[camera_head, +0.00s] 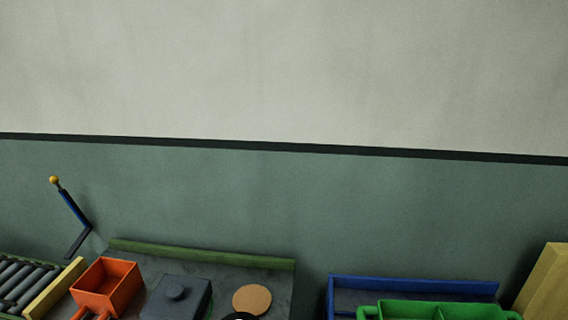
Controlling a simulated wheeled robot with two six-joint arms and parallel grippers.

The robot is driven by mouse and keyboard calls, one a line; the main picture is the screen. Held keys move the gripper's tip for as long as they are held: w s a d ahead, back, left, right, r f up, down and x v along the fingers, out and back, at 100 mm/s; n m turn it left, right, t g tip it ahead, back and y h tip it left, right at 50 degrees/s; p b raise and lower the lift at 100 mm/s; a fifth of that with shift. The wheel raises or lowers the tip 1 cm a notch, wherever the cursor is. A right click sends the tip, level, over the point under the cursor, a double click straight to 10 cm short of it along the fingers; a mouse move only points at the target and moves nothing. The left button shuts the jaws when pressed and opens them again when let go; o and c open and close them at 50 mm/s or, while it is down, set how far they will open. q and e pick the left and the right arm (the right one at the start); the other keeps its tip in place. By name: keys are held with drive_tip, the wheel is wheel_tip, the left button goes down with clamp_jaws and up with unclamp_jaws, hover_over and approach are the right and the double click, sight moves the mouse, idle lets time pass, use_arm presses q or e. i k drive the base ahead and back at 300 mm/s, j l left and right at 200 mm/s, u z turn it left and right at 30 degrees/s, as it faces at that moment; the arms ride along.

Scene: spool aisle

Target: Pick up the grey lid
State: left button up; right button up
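The grey lid (178,293) shows near the bottom left of the head view. Neither of my grippers is in view.
The orange box (107,287) is left of the lid and the tan disc (252,299) is right. A green strip (200,254) edges the back of the surface. Farther right are a blue-rimmed tray (415,285) and a green divided container (440,309). A roller rack (25,284) stands far left.

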sight(176, 296)
drive_tip(key=u, duration=1.4)
